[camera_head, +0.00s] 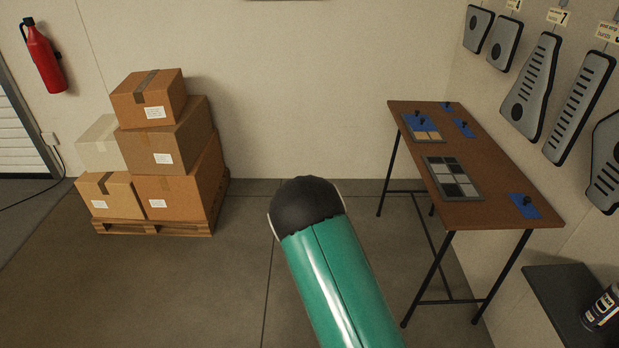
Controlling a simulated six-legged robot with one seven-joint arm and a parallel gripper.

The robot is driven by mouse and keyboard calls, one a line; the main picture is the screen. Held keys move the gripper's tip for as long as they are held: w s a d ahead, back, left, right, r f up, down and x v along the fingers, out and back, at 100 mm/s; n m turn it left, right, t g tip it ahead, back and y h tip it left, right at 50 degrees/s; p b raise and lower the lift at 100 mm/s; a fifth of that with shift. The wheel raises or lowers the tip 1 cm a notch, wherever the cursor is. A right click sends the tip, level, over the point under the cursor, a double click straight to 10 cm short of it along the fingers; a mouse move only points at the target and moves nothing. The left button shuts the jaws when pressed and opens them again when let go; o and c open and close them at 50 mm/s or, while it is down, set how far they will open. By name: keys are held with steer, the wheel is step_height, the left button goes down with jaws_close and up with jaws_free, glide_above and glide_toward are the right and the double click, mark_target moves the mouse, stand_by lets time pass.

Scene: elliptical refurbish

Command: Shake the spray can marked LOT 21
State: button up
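A can (603,308) with a dark blue and white label is at the lower right, cut off by the picture's right edge. It stands on a dark-topped surface (552,290) and looks tilted in this view. Its marking is too small to read, so I cannot tell if it says LOT 21. A green link of my arm with a rounded black end rises from the bottom middle, well left of the can. My gripper is not in view.
A brown table (477,213) with thin black legs holds a grey tray (453,178) and small blue pads. Pedal-like grey panels (530,88) hang on the right wall. Stacked boxes (165,140) stand on a pallet (155,226) at left. The floor between is clear.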

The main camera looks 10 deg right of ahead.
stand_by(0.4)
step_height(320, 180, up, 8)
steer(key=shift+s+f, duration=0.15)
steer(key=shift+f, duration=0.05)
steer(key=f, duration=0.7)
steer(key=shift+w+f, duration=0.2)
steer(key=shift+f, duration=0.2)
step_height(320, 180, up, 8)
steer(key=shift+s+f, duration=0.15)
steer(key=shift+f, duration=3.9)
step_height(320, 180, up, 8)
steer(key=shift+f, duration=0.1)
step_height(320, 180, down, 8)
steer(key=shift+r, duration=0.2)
